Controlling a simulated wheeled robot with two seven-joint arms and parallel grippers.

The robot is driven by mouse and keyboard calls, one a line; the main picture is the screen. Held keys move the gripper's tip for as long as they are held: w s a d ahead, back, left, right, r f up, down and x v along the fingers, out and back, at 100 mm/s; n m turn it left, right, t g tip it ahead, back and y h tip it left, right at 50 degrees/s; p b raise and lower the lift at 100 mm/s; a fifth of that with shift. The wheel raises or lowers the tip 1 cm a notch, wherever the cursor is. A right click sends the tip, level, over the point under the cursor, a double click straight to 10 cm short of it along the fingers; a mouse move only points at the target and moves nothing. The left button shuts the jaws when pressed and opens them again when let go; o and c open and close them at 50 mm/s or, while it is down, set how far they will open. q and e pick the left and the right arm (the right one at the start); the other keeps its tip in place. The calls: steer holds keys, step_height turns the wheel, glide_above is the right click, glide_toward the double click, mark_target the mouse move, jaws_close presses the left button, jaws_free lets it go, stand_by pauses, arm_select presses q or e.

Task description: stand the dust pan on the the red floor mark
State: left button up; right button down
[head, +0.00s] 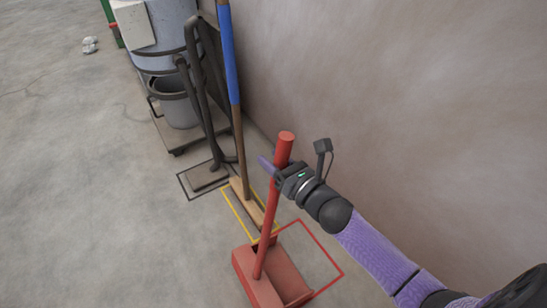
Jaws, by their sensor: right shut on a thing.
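The red dust pan (262,278) has a long upright red handle and a wide pan at the bottom. My right gripper (281,174) is shut on the upper part of the handle, below its top end. The red floor mark (327,255) is a thin red outline on the floor by the wall. The pan overlaps the left and near part of this outline and hides some of it. The pan stands nearly upright, partly outside the outline on its left. I cannot tell whether it touches the floor. My left gripper is not in view.
A broom (236,105) with a blue and wooden handle stands in a yellow floor mark (237,216). A dark hand truck (205,100) stands behind it at a black mark (184,187). A grey bucket (177,104) sits farther back. The wall (400,90) bounds the right; open floor lies left.

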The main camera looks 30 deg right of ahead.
steer(key=shift+f, duration=0.75)
steer(key=shift+s, duration=0.1)
steer(key=shift+f+b, duration=0.15)
steer(key=shift+b, duration=0.2)
steer(key=shift+c, duration=1.9)
jaws_free()
steer(key=shift+d, duration=0.15)
steer(key=shift+o, duration=1.9)
steer(key=shift+w, duration=0.2)
steer(key=shift+r, duration=0.2)
